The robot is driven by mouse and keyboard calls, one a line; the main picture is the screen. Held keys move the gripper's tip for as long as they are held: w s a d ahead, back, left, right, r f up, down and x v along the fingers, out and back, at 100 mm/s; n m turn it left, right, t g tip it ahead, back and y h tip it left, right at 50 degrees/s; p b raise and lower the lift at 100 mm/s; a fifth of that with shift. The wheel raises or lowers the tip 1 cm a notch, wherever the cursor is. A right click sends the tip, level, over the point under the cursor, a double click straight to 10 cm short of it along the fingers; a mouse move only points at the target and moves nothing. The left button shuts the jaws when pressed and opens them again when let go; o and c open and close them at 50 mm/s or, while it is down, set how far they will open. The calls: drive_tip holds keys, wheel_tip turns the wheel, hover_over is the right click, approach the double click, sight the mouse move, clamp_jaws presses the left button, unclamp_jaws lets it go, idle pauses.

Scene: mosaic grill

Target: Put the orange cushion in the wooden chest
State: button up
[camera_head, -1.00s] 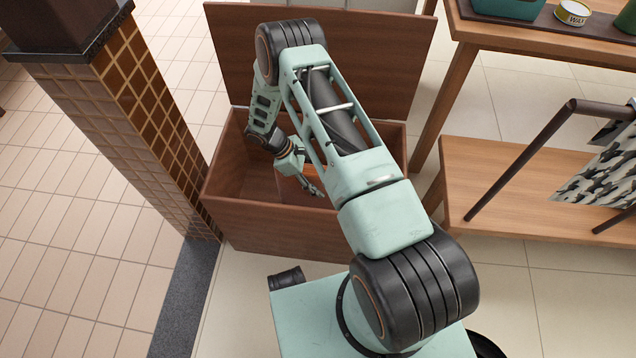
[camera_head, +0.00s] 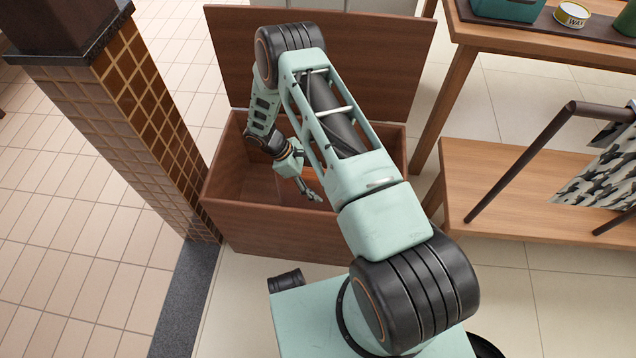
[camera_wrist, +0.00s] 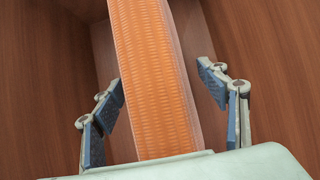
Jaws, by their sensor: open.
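The wooden chest (camera_head: 290,232) stands open in the head view, its lid (camera_head: 385,55) raised at the back. My gripper (camera_head: 314,194) is inside the chest opening, pointing down and to the right. In the wrist view my gripper (camera_wrist: 162,88) is open, with a finger on each side of the orange cushion (camera_wrist: 155,70). The cushion shows as a narrow ribbed orange band, with brown chest walls around it. A gap shows between it and the right finger; contact with the left finger is unclear. The cushion is not clearly visible in the head view.
A tiled pillar (camera_head: 145,120) stands close to the chest's left side. A wooden table (camera_head: 560,45) with a low shelf (camera_head: 500,170) stands to the right, holding a tin (camera_head: 571,15) and a patterned cloth (camera_head: 600,180). Tiled floor is clear at the left.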

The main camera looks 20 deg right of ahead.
drive_tip(key=p+v, duration=0.2)
drive_tip(key=v, duration=0.9)
drive_tip(key=shift+a+r, duration=0.15)
drive_tip(key=shift+r, duration=0.05)
drive_tip(key=shift+w, duration=0.1)
